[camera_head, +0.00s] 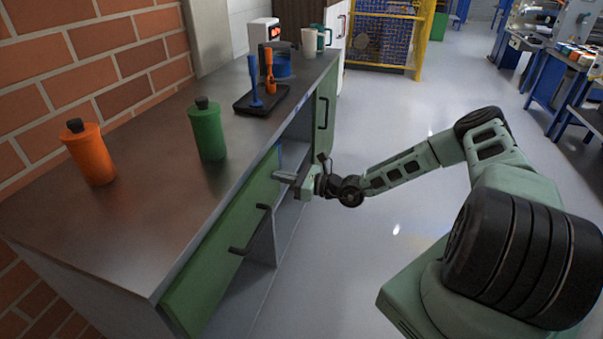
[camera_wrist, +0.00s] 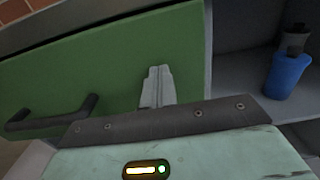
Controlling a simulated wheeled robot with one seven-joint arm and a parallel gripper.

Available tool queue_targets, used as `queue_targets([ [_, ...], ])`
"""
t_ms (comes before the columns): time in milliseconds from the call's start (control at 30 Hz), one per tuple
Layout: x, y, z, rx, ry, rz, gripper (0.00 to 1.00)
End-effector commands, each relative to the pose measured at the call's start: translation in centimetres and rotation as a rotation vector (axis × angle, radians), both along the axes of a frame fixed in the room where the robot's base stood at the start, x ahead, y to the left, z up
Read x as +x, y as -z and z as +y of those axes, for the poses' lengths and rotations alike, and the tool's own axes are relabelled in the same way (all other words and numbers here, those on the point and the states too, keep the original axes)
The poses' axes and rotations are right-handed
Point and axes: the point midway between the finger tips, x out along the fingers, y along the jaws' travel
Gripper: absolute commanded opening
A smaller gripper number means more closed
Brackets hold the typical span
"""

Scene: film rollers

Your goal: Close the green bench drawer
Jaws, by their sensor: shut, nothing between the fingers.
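The green drawer front (camera_head: 222,243) is on the near part of the bench, below the metal top, with a dark bar handle (camera_head: 250,229). I cannot tell clearly how far it stands out from the bench. My gripper (camera_head: 281,176) is shut and empty at the far end of this front, pointing at it. In the wrist view the green front (camera_wrist: 105,65) fills the left and middle, and its handle (camera_wrist: 50,115) is at the left. The closed fingertips (camera_wrist: 159,72) are against or very near the front, close to its right edge; contact is unclear.
An open shelf bay with a blue bottle (camera_wrist: 288,75) is right of the front. A green door (camera_head: 325,115) lies beyond. The bench top (camera_head: 150,215) holds an orange bottle (camera_head: 90,155), a green bottle (camera_head: 207,132) and a black tray (camera_head: 243,104). The floor (camera_head: 400,230) is clear.

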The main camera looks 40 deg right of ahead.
Motion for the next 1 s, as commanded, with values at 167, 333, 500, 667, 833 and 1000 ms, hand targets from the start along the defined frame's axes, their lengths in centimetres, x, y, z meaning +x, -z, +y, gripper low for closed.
queue_targets([
  [167,1.5,-0.1,1.2,0.001,-0.001,0.001,0.00],
  [333,2.2,-0.1,1.7,0.000,0.000,0.000,0.00],
  [500,2.4,-0.1,1.8,0.001,-0.001,-0.001,0.00],
  [667,2.5,-0.1,1.9,0.001,-0.001,-0.003,0.00],
  [833,2.5,-0.1,1.8,0.000,0.000,-0.002,0.00],
  [1000,2.3,-0.2,1.2,-0.001,-0.003,-0.002,0.00],
])
